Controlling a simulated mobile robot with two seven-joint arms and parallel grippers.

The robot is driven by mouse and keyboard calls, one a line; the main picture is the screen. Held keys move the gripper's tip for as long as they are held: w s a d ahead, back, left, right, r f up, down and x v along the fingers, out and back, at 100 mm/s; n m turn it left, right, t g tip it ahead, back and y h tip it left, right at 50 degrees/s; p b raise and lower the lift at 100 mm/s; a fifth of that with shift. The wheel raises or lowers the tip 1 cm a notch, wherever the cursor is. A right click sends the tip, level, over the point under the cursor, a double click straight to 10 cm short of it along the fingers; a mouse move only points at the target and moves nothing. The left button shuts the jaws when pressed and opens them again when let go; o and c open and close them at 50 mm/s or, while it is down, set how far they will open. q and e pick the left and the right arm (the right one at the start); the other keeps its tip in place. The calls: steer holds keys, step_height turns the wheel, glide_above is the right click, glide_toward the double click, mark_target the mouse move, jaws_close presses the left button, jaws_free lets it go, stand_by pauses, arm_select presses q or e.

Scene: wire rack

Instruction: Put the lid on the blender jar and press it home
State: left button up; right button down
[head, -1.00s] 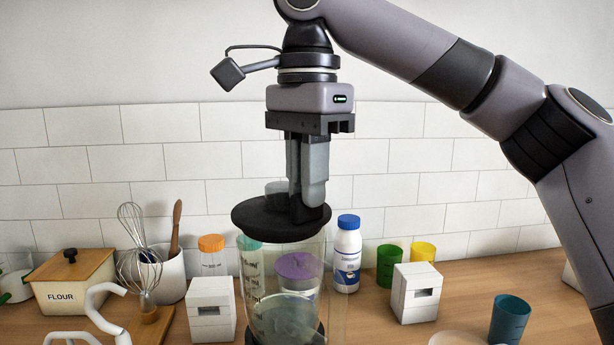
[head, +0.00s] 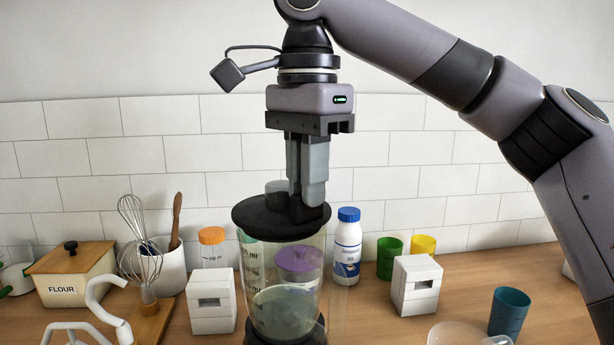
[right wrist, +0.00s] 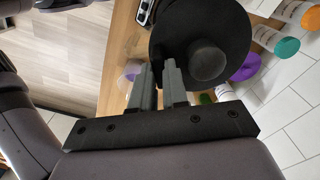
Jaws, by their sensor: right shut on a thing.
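The black round lid (head: 262,220) is over the mouth of the clear blender jar (head: 262,285), roughly level. I cannot tell whether it sits on the rim or just above it. My right gripper (head: 309,205) points down and is shut on the right part of the lid, beside its grey knob (head: 277,187). In the right wrist view the lid (right wrist: 170,40) and its round knob (right wrist: 208,60) lie beyond my fingers (right wrist: 160,85). The jar stands on a dark base (head: 252,338), cut off at the bottom. My left gripper is not in view.
A white bottle with a blue cap (head: 346,248) and a purple-lidded container (head: 299,262) stand behind the jar. White blocks (head: 211,302) (head: 415,285) flank it. A flour box (head: 70,272), whisk (head: 140,250) and teal cup (head: 509,313) are farther out.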

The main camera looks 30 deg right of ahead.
steer(key=shift+f, duration=0.3)
stand_by(0.4)
steer(key=c, duration=0.8)
jaws_free()
steer(key=shift+o, duration=0.2)
steer(key=shift+r+p, duration=0.3)
steer(key=shift+r, duration=3.25)
steer(key=shift+f, duration=0.1)
